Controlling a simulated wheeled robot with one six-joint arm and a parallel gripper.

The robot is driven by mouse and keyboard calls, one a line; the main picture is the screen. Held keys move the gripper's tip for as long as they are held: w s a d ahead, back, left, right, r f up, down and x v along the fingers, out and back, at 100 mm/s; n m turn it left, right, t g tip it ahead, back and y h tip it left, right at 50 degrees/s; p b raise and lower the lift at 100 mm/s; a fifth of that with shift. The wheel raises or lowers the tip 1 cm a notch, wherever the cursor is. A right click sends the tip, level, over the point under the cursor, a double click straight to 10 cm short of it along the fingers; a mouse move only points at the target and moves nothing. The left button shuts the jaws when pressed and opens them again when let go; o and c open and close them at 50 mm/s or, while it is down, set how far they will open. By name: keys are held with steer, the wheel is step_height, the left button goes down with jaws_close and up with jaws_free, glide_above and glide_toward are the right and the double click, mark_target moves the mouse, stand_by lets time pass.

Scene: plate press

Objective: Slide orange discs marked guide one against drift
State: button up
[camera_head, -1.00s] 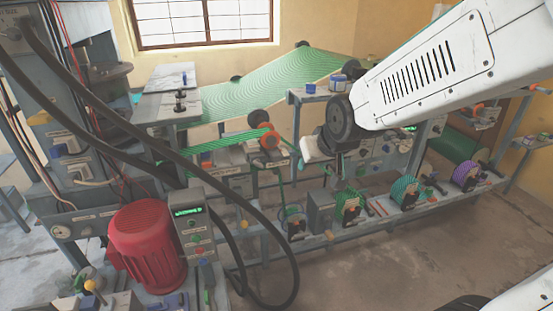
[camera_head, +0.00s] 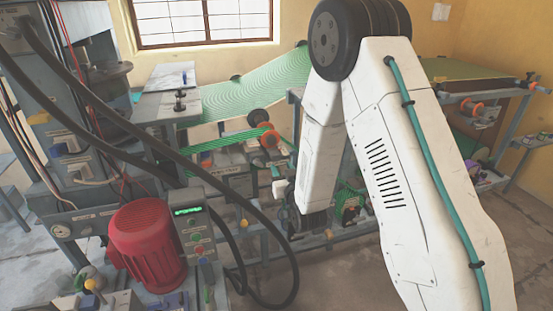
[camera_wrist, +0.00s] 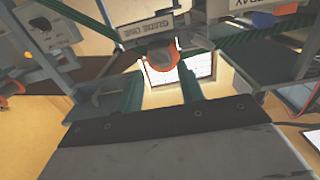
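In the wrist view, a label reading GUIDE ONE (camera_wrist: 140,33) sits on a grey bracket, and an orange disc (camera_wrist: 161,57) shows just below it. My gripper (camera_wrist: 161,90) has two green fingers standing apart with nothing visible between them. The disc lies beyond the fingertips, roughly in line with the gap, and appears apart from them. In the head view an orange disc (camera_head: 269,138) stands at the end of a green band (camera_head: 222,139). My wrist is below it and to the right; the fingers are hard to make out there.
Another label, partly cut off, sits on a bracket (camera_wrist: 265,17) at upper right of the wrist view. In the head view, a red motor (camera_head: 147,243) and a control box (camera_head: 196,225) stand at front left, with thick black hoses looping past. Floor is clear at lower right.

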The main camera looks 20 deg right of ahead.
mark_target(276, 158)
steer(key=w, duration=0.7)
jaws_close()
steer(key=shift+w+r, duration=0.15)
steer(key=shift+w, duration=0.8)
steer(key=shift+c, duration=0.4)
jaws_free()
steer(key=shift+o, duration=0.4)
steer(key=shift+w, duration=0.15)
steer(key=s, duration=0.8)
